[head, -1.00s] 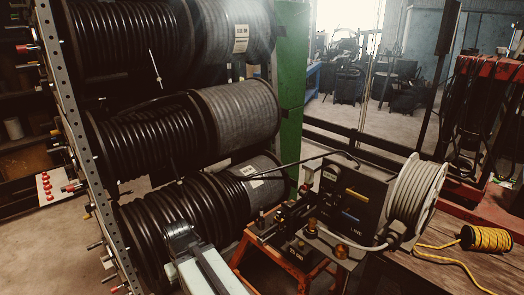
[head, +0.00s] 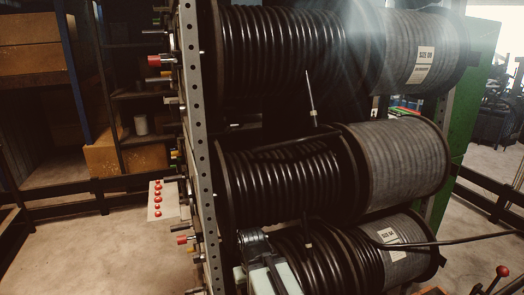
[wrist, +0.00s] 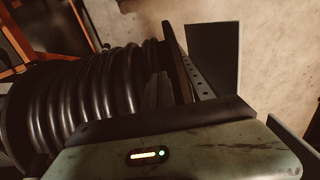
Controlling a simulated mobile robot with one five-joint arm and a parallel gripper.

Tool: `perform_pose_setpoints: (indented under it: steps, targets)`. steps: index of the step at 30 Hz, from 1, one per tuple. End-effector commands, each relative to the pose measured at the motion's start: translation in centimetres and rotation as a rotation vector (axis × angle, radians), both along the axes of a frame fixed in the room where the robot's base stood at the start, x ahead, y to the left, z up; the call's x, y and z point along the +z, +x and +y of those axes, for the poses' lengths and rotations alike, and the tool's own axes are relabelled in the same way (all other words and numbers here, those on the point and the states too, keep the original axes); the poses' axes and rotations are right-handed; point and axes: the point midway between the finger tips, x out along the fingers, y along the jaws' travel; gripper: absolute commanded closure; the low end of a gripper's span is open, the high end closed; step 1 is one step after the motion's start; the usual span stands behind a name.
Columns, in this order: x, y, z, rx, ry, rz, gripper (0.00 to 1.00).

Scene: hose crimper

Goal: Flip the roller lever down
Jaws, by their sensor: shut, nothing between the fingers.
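A red-knobbed lever (head: 502,271) stands up at the lower right edge of the head view, its base cut off. I cannot tell for certain that it is the roller lever. A thin pale rod (head: 310,92) also stands upright between the top and middle reels. My gripper (head: 254,243) is at the bottom of the head view, in front of the lowest hose reel (head: 325,260) and well left of the red knob. It is shut and empty. In the wrist view my own grey-green housing fills the bottom, and no lever shows.
Large reels of black hose fill a perforated steel rack (head: 196,120). The wrist view shows ribbed black hose (wrist: 85,95) close by. A white panel with red buttons (head: 158,200) is left of the rack. Open concrete floor (head: 95,250) lies at lower left.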

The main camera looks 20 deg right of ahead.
Motion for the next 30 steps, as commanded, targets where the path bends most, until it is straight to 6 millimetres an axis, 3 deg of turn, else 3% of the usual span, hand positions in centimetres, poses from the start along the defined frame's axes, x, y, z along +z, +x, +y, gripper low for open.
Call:
perform_pose_setpoints:
  steps: [8, 11, 15, 18, 28, 29, 30]
  targets:
    - [0.6, 0.0, 0.0, 0.0, 0.0, -0.001, 1.0]
    - [3.5, 0.3, 0.0, 0.0, 0.0, -0.008, 1.0]
    - [9.9, 1.0, -0.1, -0.001, 0.0, -0.025, 1.0]
    - [13.4, 1.4, -0.1, -0.002, 0.0, -0.039, 1.0]
    - [21.8, 2.5, 0.1, -0.006, 0.0, -0.071, 1.0]
    - [21.8, 3.0, -0.6, -0.024, -0.003, -0.074, 1.0]
    - [20.6, 4.0, -3.3, -0.095, -0.011, -0.078, 1.0]
